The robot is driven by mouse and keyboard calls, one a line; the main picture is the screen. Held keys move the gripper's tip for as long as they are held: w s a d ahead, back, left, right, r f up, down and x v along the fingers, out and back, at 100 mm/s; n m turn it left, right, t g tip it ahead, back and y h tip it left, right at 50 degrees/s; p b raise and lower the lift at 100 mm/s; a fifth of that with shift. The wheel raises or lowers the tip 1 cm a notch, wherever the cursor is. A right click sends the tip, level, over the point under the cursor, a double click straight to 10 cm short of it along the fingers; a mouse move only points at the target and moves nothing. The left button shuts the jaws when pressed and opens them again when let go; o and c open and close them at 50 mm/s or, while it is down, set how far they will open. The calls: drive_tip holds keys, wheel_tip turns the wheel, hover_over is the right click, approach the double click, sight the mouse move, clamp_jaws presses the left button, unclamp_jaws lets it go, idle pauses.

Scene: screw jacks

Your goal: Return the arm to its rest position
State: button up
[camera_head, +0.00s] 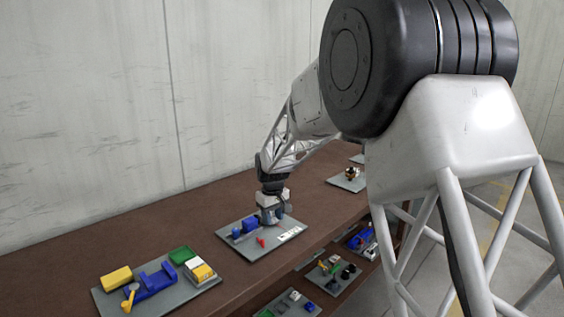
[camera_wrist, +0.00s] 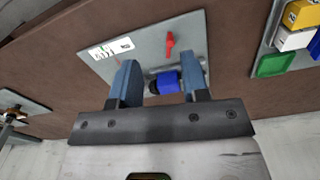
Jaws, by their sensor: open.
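My gripper (camera_wrist: 157,85) is open in the wrist view, its two blue fingers apart. Between and beyond the fingertips is a blue part (camera_wrist: 166,82) with a dark end, on a grey board (camera_wrist: 185,25). I cannot tell whether the fingers touch it. A red handle (camera_wrist: 169,43) lies on the same board, near a white label (camera_wrist: 110,48). In the head view, my gripper (camera_head: 269,217) is low over this grey board (camera_head: 262,252) in the middle of the table, and hides part of it. Blue blocks (camera_head: 245,227) and the red handle (camera_head: 261,242) show there.
A board with a blue vise-like part (camera_head: 152,283), a yellow block (camera_head: 116,278) and a green tray (camera_head: 182,255) is at front left. Another board (camera_head: 347,181) lies farther back. More boards sit on a lower shelf (camera_head: 333,278). Bare brown tabletop (camera_head: 130,228) lies along the wall.

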drive_tip(key=s+d+r+m, duration=0.1)
drive_tip(key=s+d+r, duration=0.35)
drive_tip(key=s, duration=0.35)
drive_tip(key=s+d+r+m+t, duration=0.1)
drive_tip(key=s+d+r+m, duration=0.1)
drive_tip(key=s+d+r, duration=0.4)
drive_tip(key=s+d+r+m, duration=0.15)
drive_tip(key=s+d, duration=0.25)
drive_tip(key=s, duration=0.5)
drive_tip(key=s+d+m, duration=0.1)
drive_tip(key=s+d, duration=0.2)
drive_tip(key=s, duration=1)
drive_tip(key=s+d+f+m+t, duration=0.1)
drive_tip(key=s+d, duration=0.3)
drive_tip(key=s, duration=0.9)
drive_tip(key=shift+s+d+f+m, duration=0.15)
drive_tip(key=shift+s+d+m, duration=0.15)
drive_tip(key=shift+m, duration=0.25)
